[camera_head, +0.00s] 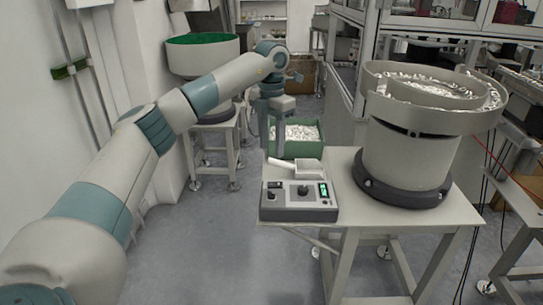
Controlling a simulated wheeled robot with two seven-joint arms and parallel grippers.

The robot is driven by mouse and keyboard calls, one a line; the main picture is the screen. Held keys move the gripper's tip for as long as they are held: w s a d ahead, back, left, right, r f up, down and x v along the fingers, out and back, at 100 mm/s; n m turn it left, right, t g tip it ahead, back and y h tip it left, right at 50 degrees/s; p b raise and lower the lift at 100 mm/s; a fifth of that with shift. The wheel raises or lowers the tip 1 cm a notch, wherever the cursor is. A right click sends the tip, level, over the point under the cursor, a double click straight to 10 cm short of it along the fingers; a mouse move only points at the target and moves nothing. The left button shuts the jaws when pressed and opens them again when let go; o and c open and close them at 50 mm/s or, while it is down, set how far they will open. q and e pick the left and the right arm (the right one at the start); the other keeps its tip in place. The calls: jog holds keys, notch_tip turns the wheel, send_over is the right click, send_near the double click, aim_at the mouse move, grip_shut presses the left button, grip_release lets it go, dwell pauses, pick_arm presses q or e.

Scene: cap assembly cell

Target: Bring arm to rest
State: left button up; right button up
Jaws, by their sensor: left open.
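My left arm (130,160) comes in from the lower left and stretches out to the upper middle. Its wrist bends down there, and my left gripper (271,135) hangs with its fingers pointing down. It is open, and I see nothing held in it. My right gripper is not in the picture.
A feeder bowl (420,150) with shiny parts stands on a table (440,215) at the right. A control box (299,203) with a white scoop-like piece (295,169) sits at the table's left edge. A green-lined hopper (203,55) stands behind my arm. Floor at lower middle is clear.

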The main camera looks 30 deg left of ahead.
pick_arm(q)
jog(key=shift+r, duration=0.3)
